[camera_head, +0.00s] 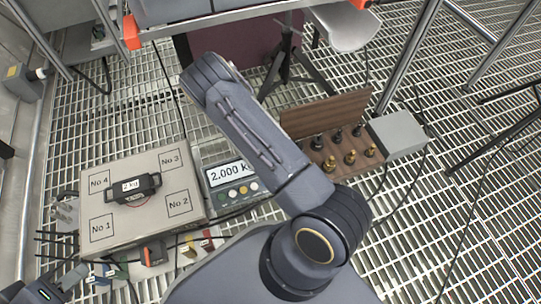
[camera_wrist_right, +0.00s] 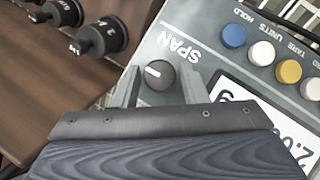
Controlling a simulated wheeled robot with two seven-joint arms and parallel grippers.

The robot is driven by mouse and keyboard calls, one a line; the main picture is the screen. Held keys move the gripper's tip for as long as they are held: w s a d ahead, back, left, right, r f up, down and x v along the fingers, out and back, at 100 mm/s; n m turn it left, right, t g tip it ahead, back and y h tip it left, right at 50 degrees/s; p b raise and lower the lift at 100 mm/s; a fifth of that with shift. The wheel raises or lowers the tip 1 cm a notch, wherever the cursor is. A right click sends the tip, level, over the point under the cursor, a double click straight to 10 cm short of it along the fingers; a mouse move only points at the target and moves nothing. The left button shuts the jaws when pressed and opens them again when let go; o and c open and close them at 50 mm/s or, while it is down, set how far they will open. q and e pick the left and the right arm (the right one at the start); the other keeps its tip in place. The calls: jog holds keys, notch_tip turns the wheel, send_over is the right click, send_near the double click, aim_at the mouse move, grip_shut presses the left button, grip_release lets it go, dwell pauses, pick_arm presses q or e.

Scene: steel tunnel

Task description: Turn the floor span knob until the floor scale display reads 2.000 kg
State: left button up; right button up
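The floor scale display (camera_head: 229,172) reads "2.000 k" in the head view, and my arm covers its right end. In the right wrist view the display (camera_wrist_right: 275,125) is upside down and partly cut off. The black span knob (camera_wrist_right: 158,75) with a white mark sits beside the word SPAN. My right gripper (camera_wrist_right: 162,88) has one finger on each side of the knob, with a narrow gap visible at the right finger. The knob and right gripper are hidden in the head view. My left gripper (camera_head: 60,284) is at the lower left corner, small and unclear.
A weighing platform (camera_head: 115,230) with numbered corners carries a black 2 kg weight (camera_head: 134,187). Cables and coloured blocks lie near the platform's front edge. Grated floor is open on the right.

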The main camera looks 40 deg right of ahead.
jog(key=shift+o, duration=1.1)
jog(key=p+v, duration=0.3)
jog(key=v, duration=0.4)
jog(key=shift+r, duration=0.35)
jog(key=shift+a, duration=0.1)
